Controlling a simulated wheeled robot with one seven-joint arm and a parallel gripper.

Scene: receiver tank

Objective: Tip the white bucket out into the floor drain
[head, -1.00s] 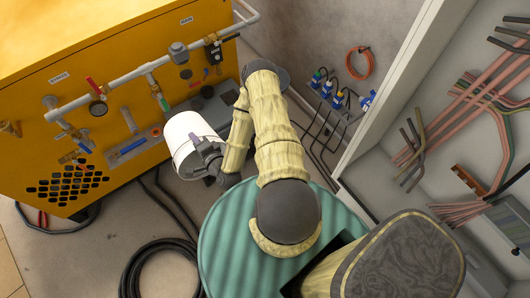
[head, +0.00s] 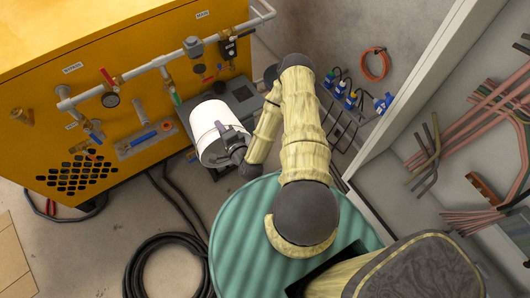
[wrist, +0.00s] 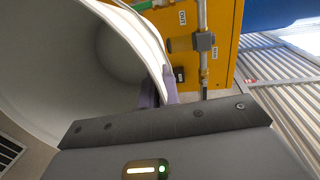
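The white bucket (head: 207,128) hangs in my gripper (head: 234,143), beside the yellow machine and at the left of my forearm. The bucket looks tilted in the head view. In the wrist view the bucket (wrist: 60,60) fills the upper left, and I look into its pale mouth. No contents can be made out in the part I see. The fingers of my gripper (wrist: 157,92) are shut on the bucket's wall at its rim. A dark slotted grate (wrist: 9,151), apparently the floor drain, shows on the floor below the bucket. Most of it is cut off by the frame.
The yellow machine (head: 60,120) with pipes and valves stands at the left. A green ribbed drum (head: 240,235) is close below my arm. A coiled black hose (head: 140,265) lies on the floor. An open cabinet (head: 415,90) with cables is at the right.

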